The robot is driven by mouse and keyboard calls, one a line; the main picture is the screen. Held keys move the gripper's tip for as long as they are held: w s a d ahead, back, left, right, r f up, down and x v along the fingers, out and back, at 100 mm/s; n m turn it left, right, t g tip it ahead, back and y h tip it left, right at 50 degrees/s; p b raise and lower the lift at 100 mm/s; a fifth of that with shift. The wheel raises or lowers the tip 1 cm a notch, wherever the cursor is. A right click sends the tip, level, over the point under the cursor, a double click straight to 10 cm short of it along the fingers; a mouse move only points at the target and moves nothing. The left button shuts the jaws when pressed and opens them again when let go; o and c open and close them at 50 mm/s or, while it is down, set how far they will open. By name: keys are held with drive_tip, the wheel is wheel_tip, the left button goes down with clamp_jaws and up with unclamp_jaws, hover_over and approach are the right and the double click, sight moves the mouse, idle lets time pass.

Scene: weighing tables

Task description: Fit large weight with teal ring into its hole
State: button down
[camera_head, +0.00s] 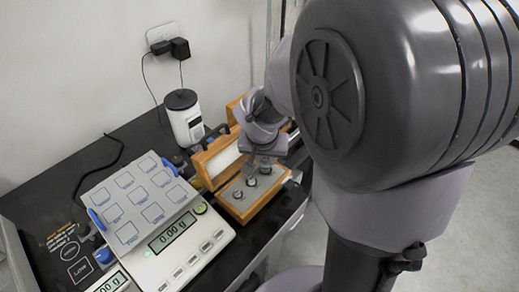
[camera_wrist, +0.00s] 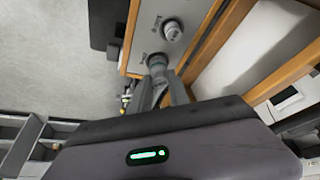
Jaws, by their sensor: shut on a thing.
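The large weight with teal ring (camera_wrist: 156,62) is between my gripper's fingertips (camera_wrist: 160,80) in the wrist view. Its top looks grey-teal. My gripper is shut on it, over the grey top of the wooden weight block (camera_wrist: 143,38). I cannot tell how deep the weight sits in its hole; the fingers hide its lower part.
Another weight (camera_wrist: 172,30) stands close to the held one. The block's open wooden lid (camera_head: 214,160) rises behind it. A balance (camera_head: 172,245) with a tilted panel of printed squares (camera_head: 130,205) stands left. A white canister (camera_head: 184,120) is at the back.

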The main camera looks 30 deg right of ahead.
drive_tip(key=shift+f+b, duration=0.45)
drive_tip(key=shift+f, duration=0.15)
drive_tip(key=shift+f, duration=0.4)
drive_tip(key=shift+f+b, duration=0.15)
drive_tip(key=shift+b, duration=0.15)
drive_tip(key=c, duration=1.2)
unclamp_jaws()
drive_tip(key=shift+o, duration=0.2)
drive_tip(key=p+v, duration=0.8)
drive_tip(key=v, duration=1)
drive_tip(key=s+a+r+n+t+y, duration=0.2)
drive_tip(key=s+a+r+n+y, duration=0.1)
drive_tip(key=s+a, duration=0.8)
drive_tip(key=shift+a+r+y, duration=0.25)
drive_tip(key=shift+r+y, duration=0.55)
drive_tip(key=shift+y, duration=0.1)
